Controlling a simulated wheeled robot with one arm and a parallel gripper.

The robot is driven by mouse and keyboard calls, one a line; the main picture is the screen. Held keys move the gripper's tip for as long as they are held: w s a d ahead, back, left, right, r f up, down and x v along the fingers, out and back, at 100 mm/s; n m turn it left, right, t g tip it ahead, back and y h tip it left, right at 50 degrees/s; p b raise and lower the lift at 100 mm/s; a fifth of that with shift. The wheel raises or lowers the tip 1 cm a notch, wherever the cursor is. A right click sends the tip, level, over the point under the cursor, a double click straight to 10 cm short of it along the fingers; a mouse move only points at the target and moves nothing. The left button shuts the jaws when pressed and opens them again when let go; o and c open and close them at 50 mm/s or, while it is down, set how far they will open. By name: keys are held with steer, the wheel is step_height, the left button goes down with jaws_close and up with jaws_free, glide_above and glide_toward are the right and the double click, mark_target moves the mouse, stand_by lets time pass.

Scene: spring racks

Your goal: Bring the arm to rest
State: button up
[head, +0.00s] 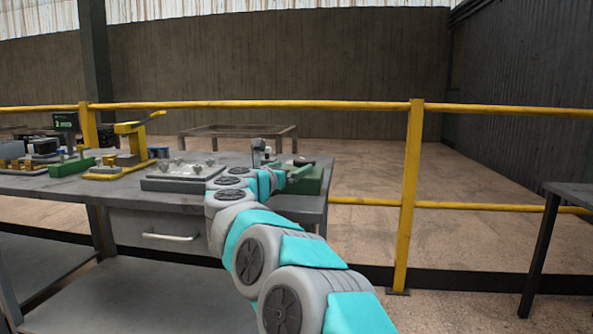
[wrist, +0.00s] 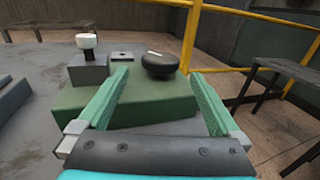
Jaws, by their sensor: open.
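My arm (head: 275,255) reaches forward from the lower right to the right end of the workbench (head: 130,190) in the head view. In the wrist view my gripper (wrist: 160,95) is open, its two green fingers wide apart with nothing held between them. The fingers are over or close to a green block (wrist: 150,112); the height between them cannot be told. In the head view the gripper end is small and partly hidden by my arm beside the green block (head: 308,180).
On the green block are a black knob (wrist: 160,64) and a grey block with a white-topped post (wrist: 88,60). A grey plate with several pegs (head: 182,178) and a yellow clamp fixture (head: 130,145) stand left. A yellow railing (head: 410,190) runs behind. Another table (head: 570,192) stands right.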

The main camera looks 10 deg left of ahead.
steer(key=shift+s+a+f, duration=0.1)
steer(key=shift+s, duration=0.25)
